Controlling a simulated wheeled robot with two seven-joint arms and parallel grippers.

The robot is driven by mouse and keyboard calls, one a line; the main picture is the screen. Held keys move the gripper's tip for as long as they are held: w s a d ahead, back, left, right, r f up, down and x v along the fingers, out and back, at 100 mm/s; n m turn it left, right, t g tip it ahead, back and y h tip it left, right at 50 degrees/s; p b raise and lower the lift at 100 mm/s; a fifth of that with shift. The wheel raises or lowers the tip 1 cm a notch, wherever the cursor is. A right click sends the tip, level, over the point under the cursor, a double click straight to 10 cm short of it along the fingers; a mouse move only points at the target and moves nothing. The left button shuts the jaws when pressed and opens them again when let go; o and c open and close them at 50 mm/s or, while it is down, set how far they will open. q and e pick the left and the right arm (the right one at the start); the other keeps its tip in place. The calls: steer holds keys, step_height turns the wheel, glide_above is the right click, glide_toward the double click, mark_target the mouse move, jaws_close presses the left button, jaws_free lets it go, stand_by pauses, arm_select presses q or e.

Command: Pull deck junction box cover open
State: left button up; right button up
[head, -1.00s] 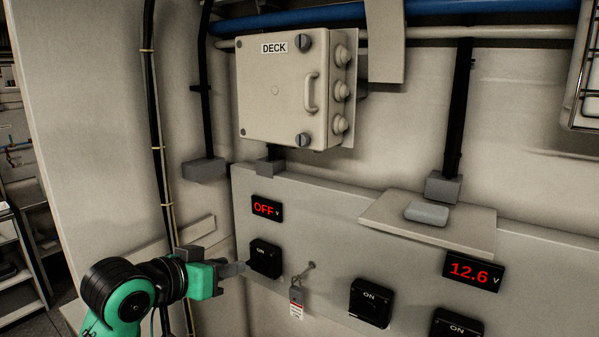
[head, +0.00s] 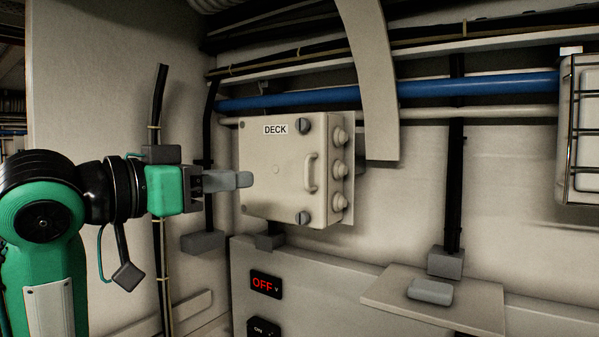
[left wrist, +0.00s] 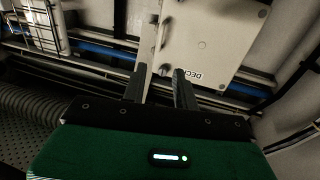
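The beige deck junction box (head: 255,160) hangs on the wall, its cover closed flat, with a DECK label. The cover has a vertical handle (head: 311,173) near its right edge and dark round fasteners at its right corners. In the left wrist view the box (left wrist: 215,45) appears upside down ahead of the fingers. My left gripper (head: 243,180) is raised at the box's left edge, overlapping it in the head view, left of the handle. Its two fingers (left wrist: 160,88) stand apart with nothing between them. Whether it touches the box cannot be told. My right gripper is not in view.
Round cable glands (head: 340,171) stick out of the box's right side. A beige strip (head: 372,90) hangs right of it, and a blue pipe (head: 480,86) runs above. Below are a panel with an OFF display (head: 266,283) and a shelf (head: 385,293) holding a grey block (head: 430,291).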

mark_target(305, 172)
arm_select(q)
steer(key=p+x, duration=0.6)
steer(key=x, duration=0.6)
steer(key=shift+w+d, duration=0.2)
steer(key=shift+w, duration=0.05)
steer(key=shift+w+d+f+p, duration=0.1)
steer(key=shift+w+d+p, duration=0.3)
jaws_close()
